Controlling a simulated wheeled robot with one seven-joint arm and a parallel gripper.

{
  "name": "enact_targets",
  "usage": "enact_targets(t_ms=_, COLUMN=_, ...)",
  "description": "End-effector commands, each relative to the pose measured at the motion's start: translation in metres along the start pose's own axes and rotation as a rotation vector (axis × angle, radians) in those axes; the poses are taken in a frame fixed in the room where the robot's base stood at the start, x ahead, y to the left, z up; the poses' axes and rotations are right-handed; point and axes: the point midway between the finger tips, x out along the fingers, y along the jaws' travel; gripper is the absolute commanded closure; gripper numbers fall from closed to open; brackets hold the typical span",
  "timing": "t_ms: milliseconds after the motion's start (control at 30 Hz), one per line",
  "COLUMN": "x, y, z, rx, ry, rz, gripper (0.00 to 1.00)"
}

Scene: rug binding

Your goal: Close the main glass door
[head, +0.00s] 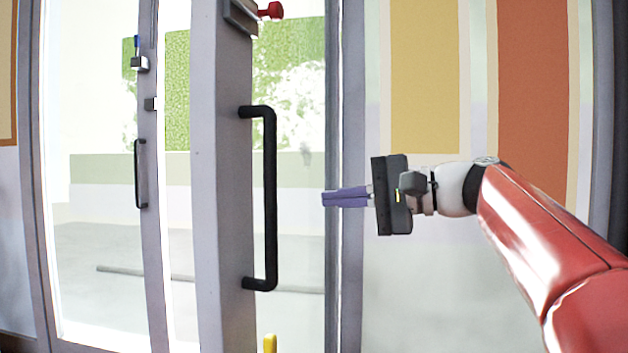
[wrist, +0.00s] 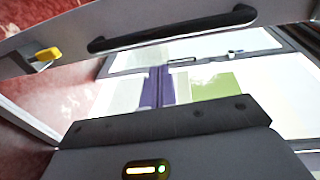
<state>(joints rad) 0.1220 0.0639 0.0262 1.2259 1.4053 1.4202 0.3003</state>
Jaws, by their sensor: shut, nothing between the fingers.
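The main glass door has a wide grey edge frame (head: 220,180) with a long black vertical handle (head: 268,200). It seems to stand ajar, with a bright gap between its edge and the frame to the left. In the wrist view the door's grey frame (wrist: 75,35) and black handle (wrist: 172,32) cross the top. My gripper (head: 326,198) has purple fingers held together and empty, pointing left toward the handle. It is to the right of the handle, apart from it in the picture. The purple fingers also show in the wrist view (wrist: 157,75).
Another glazed panel to the left has a smaller black handle (head: 140,174). A red knob (head: 270,11) is high on the door, and a yellow piece (head: 270,343) is low on it. Fixed panels with yellow (head: 425,75) and orange (head: 537,85) areas stand behind my arm.

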Motion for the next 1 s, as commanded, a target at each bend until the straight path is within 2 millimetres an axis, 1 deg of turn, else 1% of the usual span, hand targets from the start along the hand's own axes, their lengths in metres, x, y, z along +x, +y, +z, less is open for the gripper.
enact_targets(t_ms=33, x=-0.001, y=-0.012, z=-0.004, rx=0.0, ry=-0.025, rz=-0.042, gripper=1.0)
enact_targets(t_ms=100, x=-0.002, y=-0.024, z=-0.006, rx=0.002, ry=-0.053, rz=-0.085, gripper=1.0)
enact_targets(t_ms=233, x=0.001, y=-0.033, z=-0.005, rx=0.001, ry=-0.074, rz=-0.115, gripper=1.0)
enact_targets(t_ms=333, x=0.011, y=-0.035, z=-0.004, rx=0.001, ry=-0.076, rz=-0.117, gripper=1.0)
enact_targets(t_ms=467, x=0.035, y=-0.037, z=-0.002, rx=0.001, ry=-0.077, rz=-0.115, gripper=1.0)
enact_targets(t_ms=600, x=0.066, y=-0.041, z=0.0, rx=0.002, ry=-0.076, rz=-0.114, gripper=1.0)
enact_targets(t_ms=800, x=0.105, y=-0.046, z=0.003, rx=0.001, ry=-0.075, rz=-0.114, gripper=1.0)
enact_targets(t_ms=900, x=0.12, y=-0.047, z=0.004, rx=0.001, ry=-0.074, rz=-0.114, gripper=1.0)
enact_targets(t_ms=1000, x=0.129, y=-0.048, z=0.004, rx=0.0, ry=-0.072, rz=-0.113, gripper=1.0)
